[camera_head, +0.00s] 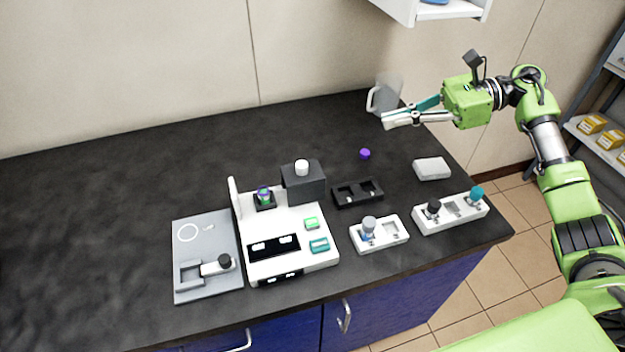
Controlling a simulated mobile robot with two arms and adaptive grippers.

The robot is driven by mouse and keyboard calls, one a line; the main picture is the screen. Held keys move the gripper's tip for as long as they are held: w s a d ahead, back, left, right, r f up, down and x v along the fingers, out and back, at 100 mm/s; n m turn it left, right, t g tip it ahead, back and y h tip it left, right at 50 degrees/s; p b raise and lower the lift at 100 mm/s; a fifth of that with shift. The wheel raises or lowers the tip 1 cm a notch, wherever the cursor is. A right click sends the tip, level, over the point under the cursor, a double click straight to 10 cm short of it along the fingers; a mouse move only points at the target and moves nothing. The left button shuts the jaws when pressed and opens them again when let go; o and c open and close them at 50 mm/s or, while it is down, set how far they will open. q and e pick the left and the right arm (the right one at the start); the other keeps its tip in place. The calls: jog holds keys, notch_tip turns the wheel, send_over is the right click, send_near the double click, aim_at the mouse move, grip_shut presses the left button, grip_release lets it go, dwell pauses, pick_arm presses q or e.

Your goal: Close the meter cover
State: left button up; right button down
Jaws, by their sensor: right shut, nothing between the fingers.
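The meter looks to be the white instrument (290,262) near the front middle of the counter, with dark display windows and a green and a teal button. A thin white upright flap (235,200) stands at its back left edge; it may be the cover, raised. A small vial with a purple and green top (263,193) sits in a dark socket beside the flap. My right gripper (387,121) is shut and empty, high at the back right, far from the meter. It appears in front of or beside a grey mug. My left gripper is out of view.
A grey plate (207,232) with a black-capped part lies left of the meter. A black block (303,184) stands behind it. A black rack (345,198), white holders (380,242) (425,222), a white box (432,168) and a purple cap (365,154) lie right. The counter's left is clear.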

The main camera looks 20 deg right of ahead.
jog(key=b, duration=0.6)
send_near(320, 171)
jog(key=d+r, duration=0.3)
jog(key=d, duration=0.2)
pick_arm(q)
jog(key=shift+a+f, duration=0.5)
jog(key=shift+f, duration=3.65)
pick_arm(e)
jog(key=shift+a+f, duration=0.5)
jog(key=shift+a, duration=0.2)
jog(key=p+x, duration=0.1)
jog(key=x, duration=0.3)
jog(key=p+x, duration=0.2)
jog(key=x, duration=0.2)
jog(key=r+p+x, duration=0.1)
jog(key=x, duration=0.3)
jog(key=shift+s+a+f+p, duration=0.15)
jog(key=shift+a+p, duration=0.25)
jog(key=shift+a, duration=0.2)
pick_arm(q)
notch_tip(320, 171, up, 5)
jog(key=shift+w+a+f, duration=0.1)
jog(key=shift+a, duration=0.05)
